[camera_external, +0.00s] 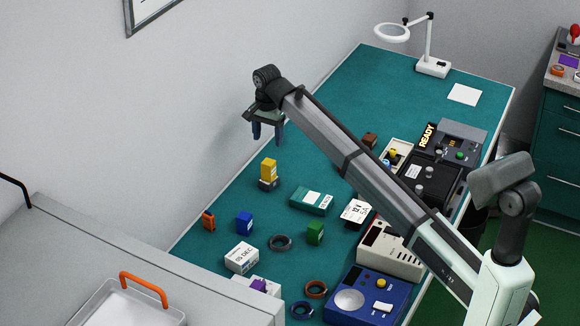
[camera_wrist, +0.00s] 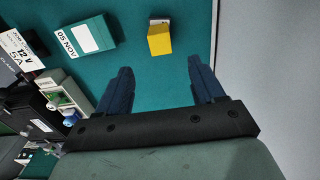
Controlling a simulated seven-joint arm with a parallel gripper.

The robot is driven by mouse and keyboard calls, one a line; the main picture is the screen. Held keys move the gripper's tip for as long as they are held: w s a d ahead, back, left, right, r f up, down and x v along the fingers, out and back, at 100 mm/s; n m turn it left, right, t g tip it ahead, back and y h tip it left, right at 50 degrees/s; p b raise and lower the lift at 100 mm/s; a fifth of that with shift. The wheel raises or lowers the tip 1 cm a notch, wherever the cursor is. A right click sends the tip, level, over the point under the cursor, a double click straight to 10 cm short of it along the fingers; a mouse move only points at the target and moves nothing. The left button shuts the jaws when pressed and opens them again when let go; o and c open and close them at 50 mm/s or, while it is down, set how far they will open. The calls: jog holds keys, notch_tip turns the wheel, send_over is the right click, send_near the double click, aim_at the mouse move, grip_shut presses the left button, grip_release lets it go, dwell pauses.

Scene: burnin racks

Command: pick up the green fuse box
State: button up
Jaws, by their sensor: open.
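A small green box (camera_external: 315,232), the likely fuse box, stands on the teal table mat in the external view. It sits right of a dark grey ring and below a flat teal box. It does not show in the wrist view. My gripper (camera_external: 268,132) is open and empty, pointing down high above the back left part of the mat, well away from the green box. In the wrist view the two blue fingers of my gripper (camera_wrist: 160,72) are spread apart with nothing between them.
A yellow block (camera_external: 268,169) is on a dark and white base. A teal labelled box (camera_external: 313,201), blue box (camera_external: 244,222), orange box (camera_external: 208,221), white box (camera_external: 241,257), grey ring (camera_external: 280,243) and blue tester (camera_external: 365,297) surround the green box.

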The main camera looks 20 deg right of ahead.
send_near(316, 225)
jog(key=f, duration=0.6)
jog(key=shift+w+f, duration=0.3)
jog(key=shift+f, duration=0.1)
jog(key=shift+s+f, duration=0.15)
jog(key=shift+f, duration=1.15)
jog(key=shift+s+f, duration=0.15)
jog(key=shift+f, duration=1.15)
